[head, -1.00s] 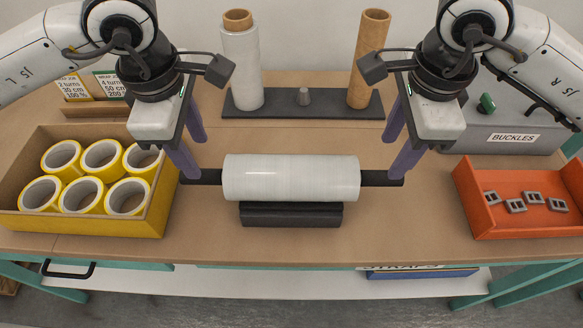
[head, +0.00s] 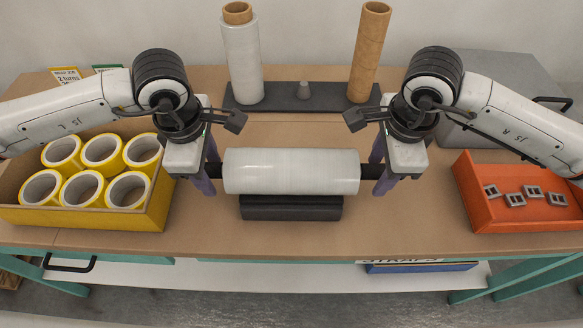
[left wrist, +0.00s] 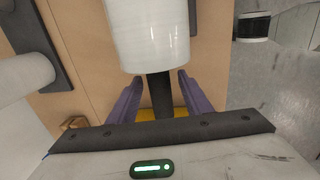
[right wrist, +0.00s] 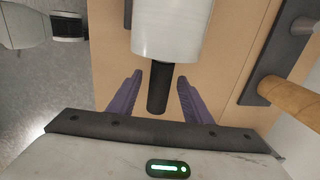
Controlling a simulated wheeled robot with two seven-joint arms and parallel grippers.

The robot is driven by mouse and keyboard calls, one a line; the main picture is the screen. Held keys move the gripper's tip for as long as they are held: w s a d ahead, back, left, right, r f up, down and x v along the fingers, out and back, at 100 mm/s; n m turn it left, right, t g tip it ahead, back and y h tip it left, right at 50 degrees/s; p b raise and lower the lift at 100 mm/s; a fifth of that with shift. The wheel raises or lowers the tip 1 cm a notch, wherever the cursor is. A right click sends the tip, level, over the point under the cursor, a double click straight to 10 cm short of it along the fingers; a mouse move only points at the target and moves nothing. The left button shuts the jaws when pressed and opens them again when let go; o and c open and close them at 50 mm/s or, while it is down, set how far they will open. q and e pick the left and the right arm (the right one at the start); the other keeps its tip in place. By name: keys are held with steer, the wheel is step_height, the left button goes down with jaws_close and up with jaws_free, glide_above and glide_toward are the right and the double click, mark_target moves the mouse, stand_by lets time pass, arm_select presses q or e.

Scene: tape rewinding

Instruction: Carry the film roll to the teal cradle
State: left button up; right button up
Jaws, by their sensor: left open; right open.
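The film roll (head: 291,171) is a white cylinder with a black handle at each end, lying level on a dark block-like stand (head: 291,207) at the middle of the bench. My left gripper (head: 208,178) is open, its purple fingers on either side of the left handle (left wrist: 158,92) with gaps showing. My right gripper (head: 381,177) is open, its fingers on either side of the right handle (right wrist: 158,88), also with gaps. I see no teal cradle in these views.
A yellow bin (head: 85,217) of tape rolls stands at left and an orange tray (head: 520,221) of buckles at right. Behind, a dark base (head: 330,94) holds an upright white roll (head: 242,60) and a brown tube (head: 369,55). Bare bench lies in front of the stand.

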arm_select(q)
steer(key=shift+f, duration=0.1)
arm_select(e)
steer(key=shift+f, duration=0.1)
arm_select(q)
jaws_close()
arm_select(e)
jaws_close()
steer(key=shift+w, duration=0.1)
stand_by(1.0)
